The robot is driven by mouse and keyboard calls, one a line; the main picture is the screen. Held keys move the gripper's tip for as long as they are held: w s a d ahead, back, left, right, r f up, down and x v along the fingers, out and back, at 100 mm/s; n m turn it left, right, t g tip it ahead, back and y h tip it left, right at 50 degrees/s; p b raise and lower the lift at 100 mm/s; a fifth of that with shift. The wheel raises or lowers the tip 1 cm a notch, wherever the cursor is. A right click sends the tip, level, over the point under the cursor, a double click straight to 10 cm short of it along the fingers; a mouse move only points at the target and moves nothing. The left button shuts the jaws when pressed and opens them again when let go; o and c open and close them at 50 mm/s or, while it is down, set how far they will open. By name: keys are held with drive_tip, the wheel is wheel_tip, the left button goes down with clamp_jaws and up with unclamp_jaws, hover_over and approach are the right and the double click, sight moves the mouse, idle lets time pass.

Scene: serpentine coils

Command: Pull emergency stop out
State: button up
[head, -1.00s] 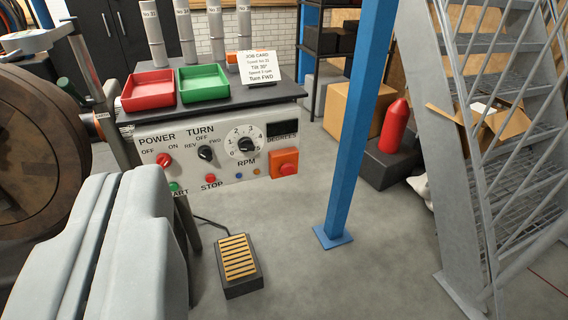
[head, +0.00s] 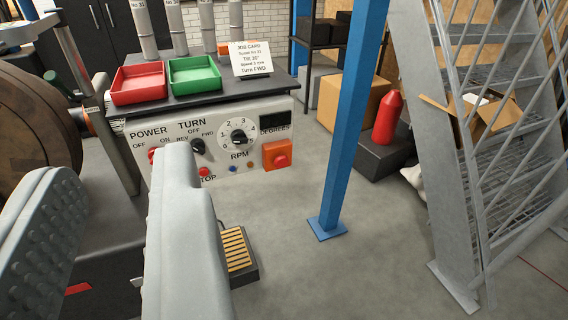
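The emergency stop (head: 281,160) is a red round button on an orange box at the right end of the white control panel's front. Whether it is pushed in or out is too small to tell. My gripper (head: 121,168) is open and empty at the lower left of the head view. Its two grey fingers stand apart, with ribbed pads showing on the left one. The gripper is well to the left of the emergency stop in the picture and nearer the camera. The right finger hides the panel's lower left, including the start button.
The panel has a red power knob (head: 153,156), a turn knob (head: 198,146), an RPM dial (head: 239,138) and a red stop button (head: 205,172). A foot pedal (head: 238,250) lies on the floor below. A blue post (head: 348,130) stands right of the panel.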

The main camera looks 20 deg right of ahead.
drive_tip(key=o, duration=0.7)
drive_tip(key=w, duration=0.1)
drive_tip(key=w+d+f, duration=0.1)
drive_tip(key=w, duration=0.1)
drive_tip(key=shift+w+d+f+h, duration=0.1)
drive_tip(key=shift+f+h, duration=0.05)
drive_tip(key=shift+h, duration=0.15)
drive_tip(key=w+d+f+n+h, duration=0.1)
drive_tip(key=w+d+f, duration=0.45)
drive_tip(key=w, duration=0.25)
drive_tip(key=w+d+f+n+h, duration=0.1)
drive_tip(key=w+d+f, duration=0.3)
drive_tip(key=w+f, duration=0.4)
drive_tip(key=n+y, duration=0.1)
drive_tip(key=y, duration=0.2)
approach(282, 163)
drive_tip(key=shift+t, duration=0.3)
drive_tip(key=w, duration=0.8)
drive_tip(key=shift+w+f, duration=0.3)
drive_tip(key=shift+w, duration=0.1)
